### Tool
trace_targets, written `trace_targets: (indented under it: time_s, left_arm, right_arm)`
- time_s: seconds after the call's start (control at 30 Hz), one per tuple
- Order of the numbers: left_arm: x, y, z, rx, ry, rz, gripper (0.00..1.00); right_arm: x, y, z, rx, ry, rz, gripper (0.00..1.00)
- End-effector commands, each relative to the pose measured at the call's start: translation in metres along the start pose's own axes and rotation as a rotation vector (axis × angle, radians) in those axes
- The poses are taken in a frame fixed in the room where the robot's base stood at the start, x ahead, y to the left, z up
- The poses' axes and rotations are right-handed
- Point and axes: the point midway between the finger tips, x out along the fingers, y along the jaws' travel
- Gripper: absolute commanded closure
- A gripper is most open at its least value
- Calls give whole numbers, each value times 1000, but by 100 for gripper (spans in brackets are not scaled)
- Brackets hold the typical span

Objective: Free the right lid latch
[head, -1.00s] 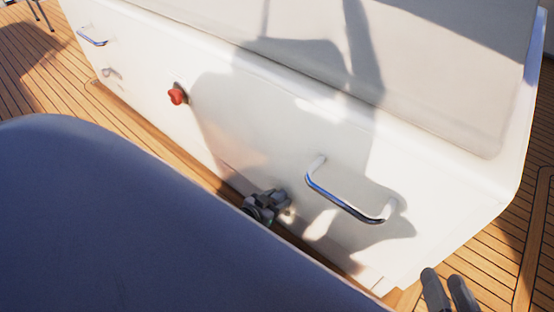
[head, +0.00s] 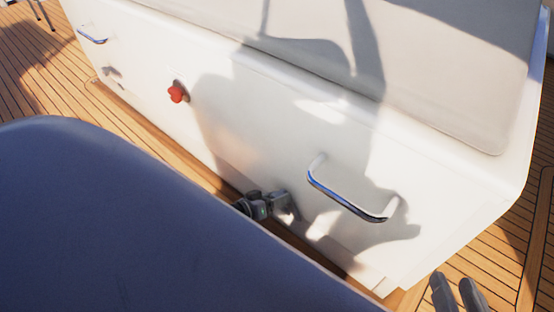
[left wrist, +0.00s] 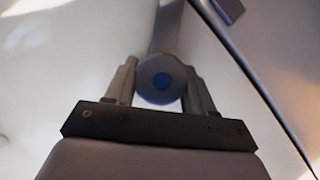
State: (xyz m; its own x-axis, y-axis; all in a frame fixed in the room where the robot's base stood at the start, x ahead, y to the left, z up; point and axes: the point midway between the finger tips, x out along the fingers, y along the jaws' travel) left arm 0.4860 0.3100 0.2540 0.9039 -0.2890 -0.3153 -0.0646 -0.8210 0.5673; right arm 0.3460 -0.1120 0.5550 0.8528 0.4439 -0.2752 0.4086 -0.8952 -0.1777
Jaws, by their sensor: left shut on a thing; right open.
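The right lid latch shows in the left wrist view as a grey lever (left wrist: 166,30) with a round, blue-centred end (left wrist: 161,82). My left gripper (left wrist: 160,66) is shut on this latch, one finger on each side of the round end. In the head view my left gripper (head: 277,205) is low against the white hatch front (head: 240,135), just left of the right handle. It largely hides the latch there. My right gripper (head: 457,290) is open and empty at the bottom right, apart from the hatch.
A chrome handle (head: 345,200) stands out right of my left gripper. A red knob (head: 177,94) sits mid-front. Another handle (head: 92,36) and a small fitting (head: 113,72) are at the far left. Wooden deck (head: 35,75) surrounds the hatch.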

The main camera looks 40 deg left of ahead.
Motion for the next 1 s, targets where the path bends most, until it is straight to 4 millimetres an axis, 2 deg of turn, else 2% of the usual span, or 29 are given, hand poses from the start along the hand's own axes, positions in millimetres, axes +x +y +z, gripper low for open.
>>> trace_targets:
  time_s: [0.47,0.5,0.57,0.87,1.0]
  left_arm:
    - [0,0,0,-18,1,6,77]
    - [0,0,0,-17,1,6,40]
    - [0,0,0,-17,1,6,23]
    - [-1,0,0,-16,0,6,23]
    - [-13,1,-2,-16,-2,5,23]
  right_arm:
    - [-1,1,1,-7,0,2,57]
    - [-1,1,1,-7,0,2,57]
    - [0,1,0,-7,1,2,57]
    - [0,1,-1,-2,3,2,57]
    - [0,-3,-6,22,-9,-10,57]
